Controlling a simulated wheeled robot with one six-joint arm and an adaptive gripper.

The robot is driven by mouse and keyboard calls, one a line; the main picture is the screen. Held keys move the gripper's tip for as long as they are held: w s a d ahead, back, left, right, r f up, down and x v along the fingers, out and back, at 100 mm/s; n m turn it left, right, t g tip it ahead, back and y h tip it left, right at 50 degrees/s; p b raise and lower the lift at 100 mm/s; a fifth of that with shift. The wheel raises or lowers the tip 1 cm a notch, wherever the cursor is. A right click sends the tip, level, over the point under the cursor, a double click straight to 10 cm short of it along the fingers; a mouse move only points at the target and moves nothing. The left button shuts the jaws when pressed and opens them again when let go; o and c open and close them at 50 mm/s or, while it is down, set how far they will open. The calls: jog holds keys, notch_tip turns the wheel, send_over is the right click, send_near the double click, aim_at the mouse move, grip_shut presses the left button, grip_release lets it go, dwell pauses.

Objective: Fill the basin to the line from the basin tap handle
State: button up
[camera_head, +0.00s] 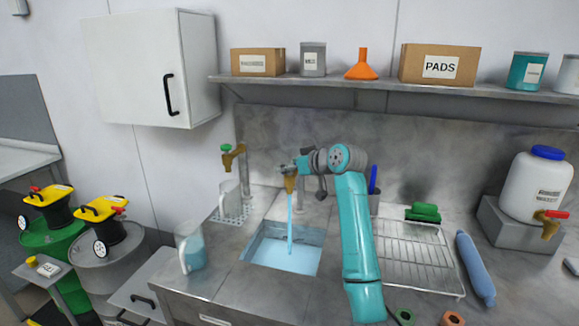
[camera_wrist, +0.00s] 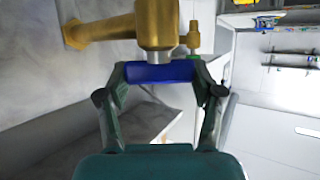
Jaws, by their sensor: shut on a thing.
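The basin (camera_head: 262,248) is sunk in the grey counter and has pale blue water in it. A blue stream (camera_head: 290,222) runs down into it from the brass basin tap (camera_head: 291,184). In the wrist view the tap's brass body (camera_wrist: 157,25) is close above my gripper. My gripper (camera_wrist: 160,73) is shut on the blue tap handle (camera_wrist: 158,72), with one finger at each end. In the head view my gripper (camera_head: 297,167) is at the tap, and the handle is hidden there. I cannot make out the fill line.
A second tap with a green handle (camera_head: 226,148) stands at left above a jug on a drain grid (camera_head: 233,218). A jug of bluish liquid (camera_head: 190,247) stands left of the basin. A wire rack (camera_head: 415,260) lies at right. A shelf (camera_head: 350,82) runs above.

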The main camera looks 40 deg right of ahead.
jog(key=m+h, duration=0.3)
jog(key=m+g+h, duration=0.1)
jog(key=m+h, duration=0.2)
jog(key=h, duration=0.1)
jog(key=shift+a+g, duration=0.15)
jog(key=shift+g, duration=0.15)
jog(key=m+g+h, duration=0.3)
jog(key=m+h, duration=0.1)
jog(key=m, duration=0.1)
jog(key=shift+h, duration=0.4)
jog(key=shift+m+g, duration=0.3)
jog(key=shift+g, duration=0.2)
jog(key=o, duration=1.2)
jog(key=shift+c, duration=0.2)
jog(key=v, duration=1.1)
jog(key=shift+s+a, duration=0.3)
